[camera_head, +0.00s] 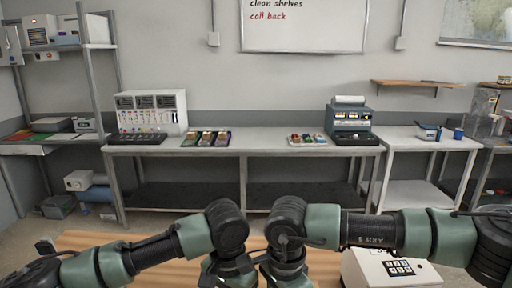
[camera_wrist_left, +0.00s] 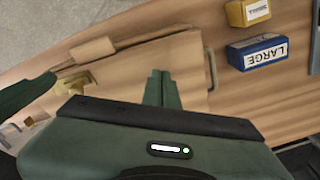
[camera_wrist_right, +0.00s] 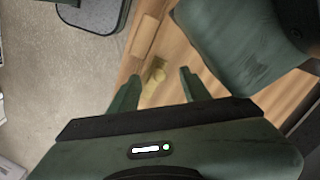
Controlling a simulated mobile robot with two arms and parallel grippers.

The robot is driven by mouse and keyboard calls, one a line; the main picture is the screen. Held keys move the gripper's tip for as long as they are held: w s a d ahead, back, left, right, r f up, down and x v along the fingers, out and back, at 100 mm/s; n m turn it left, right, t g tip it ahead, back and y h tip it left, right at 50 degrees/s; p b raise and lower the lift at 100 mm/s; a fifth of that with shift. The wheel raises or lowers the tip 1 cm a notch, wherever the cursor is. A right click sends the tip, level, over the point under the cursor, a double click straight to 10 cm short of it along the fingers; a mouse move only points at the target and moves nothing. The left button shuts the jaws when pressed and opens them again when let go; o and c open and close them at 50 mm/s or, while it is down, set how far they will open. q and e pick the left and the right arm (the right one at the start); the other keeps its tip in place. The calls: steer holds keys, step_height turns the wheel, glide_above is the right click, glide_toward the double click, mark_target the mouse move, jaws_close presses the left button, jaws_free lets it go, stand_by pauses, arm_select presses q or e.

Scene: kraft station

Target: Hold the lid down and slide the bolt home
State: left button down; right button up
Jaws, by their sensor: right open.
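In the left wrist view a flat wooden lid (camera_wrist_left: 130,72) with a small metal handle (camera_wrist_left: 210,68) lies under my left gripper (camera_wrist_left: 162,74). Its two fingers are together with nothing seen between them; whether they touch the wood I cannot tell. A brass-coloured fitting (camera_wrist_left: 77,82), which looks like the bolt, is left of these fingers, partly hidden by the gripper body. My right gripper (camera_wrist_right: 161,80) is open and empty. The brass fitting (camera_wrist_right: 155,76) shows beyond and between its fingertips in the right wrist view. How far the bolt is slid cannot be seen.
A yellow box (camera_wrist_left: 248,11) and a blue box marked LARGE (camera_wrist_left: 258,53) lie on the wood at right. A white keypad box (camera_head: 390,268) stands at lower right in the head view. The long bench (camera_head: 265,142) at the wall is farther off. My green arm link crosses the right wrist view.

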arm_select(q)
steer(key=shift+f, duration=2.1)
arm_select(e)
steer(key=shift+s+f, duration=0.1)
steer(key=shift+f, duration=0.1)
steer(key=shift+s+f, duration=0.25)
steer(key=shift+f, duration=0.8)
steer(key=shift+s+f, duration=0.25)
steer(key=shift+f, duration=0.75)
steer(key=shift+c, duration=0.4)
